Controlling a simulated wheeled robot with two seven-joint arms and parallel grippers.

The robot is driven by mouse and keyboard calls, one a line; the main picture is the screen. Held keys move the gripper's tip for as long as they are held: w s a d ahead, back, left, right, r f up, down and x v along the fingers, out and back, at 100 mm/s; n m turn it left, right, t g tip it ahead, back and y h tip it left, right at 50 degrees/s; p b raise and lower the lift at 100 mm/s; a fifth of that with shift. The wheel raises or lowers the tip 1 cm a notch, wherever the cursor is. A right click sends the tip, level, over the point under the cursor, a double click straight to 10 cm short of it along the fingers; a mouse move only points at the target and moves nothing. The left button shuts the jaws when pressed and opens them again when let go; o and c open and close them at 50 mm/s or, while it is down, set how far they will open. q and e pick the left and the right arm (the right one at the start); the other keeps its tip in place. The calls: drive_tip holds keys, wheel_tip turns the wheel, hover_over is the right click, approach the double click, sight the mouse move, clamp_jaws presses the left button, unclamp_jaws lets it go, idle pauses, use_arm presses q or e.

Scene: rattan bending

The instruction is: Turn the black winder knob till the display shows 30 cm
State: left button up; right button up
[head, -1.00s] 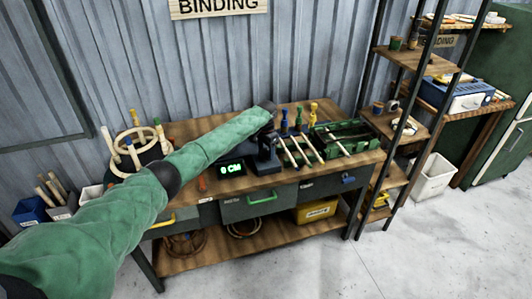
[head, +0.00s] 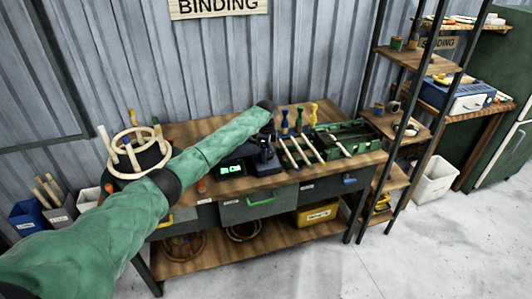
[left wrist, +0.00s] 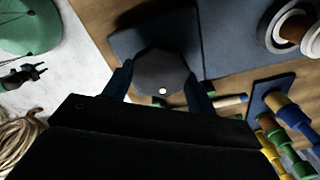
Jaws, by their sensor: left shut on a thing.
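The black winder knob (left wrist: 162,72) fills the middle of the left wrist view, a dark faceted disc with a small white dot near its lower edge. My left gripper (left wrist: 160,82) is shut on it, one finger on each side. In the head view my left gripper (head: 266,140) is at the winder on the bench and hides most of the knob. The display (head: 231,168) glows green left of the winder and seems to read 30 CM, though the first digit is small and blurred. My right gripper is not in view.
A rattan-frame basket (head: 138,155) stands at the left end. A shelf rack (head: 410,60) stands to the right. The floor in front is clear.

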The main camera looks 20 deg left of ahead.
use_arm(q)
drive_tip(key=shift+w+m, duration=0.1)
drive_tip(key=shift+m, duration=0.2)
drive_tip(key=shift+a+r+m, duration=0.1)
drive_tip(key=shift+m, duration=0.6)
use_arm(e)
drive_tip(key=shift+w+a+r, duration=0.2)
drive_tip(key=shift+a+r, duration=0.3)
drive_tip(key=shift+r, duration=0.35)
use_arm(q)
drive_tip(key=o, duration=1)
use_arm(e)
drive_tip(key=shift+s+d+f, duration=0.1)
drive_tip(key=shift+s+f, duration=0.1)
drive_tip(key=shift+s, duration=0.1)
use_arm(q)
drive_tip(key=shift+b, duration=0.35)
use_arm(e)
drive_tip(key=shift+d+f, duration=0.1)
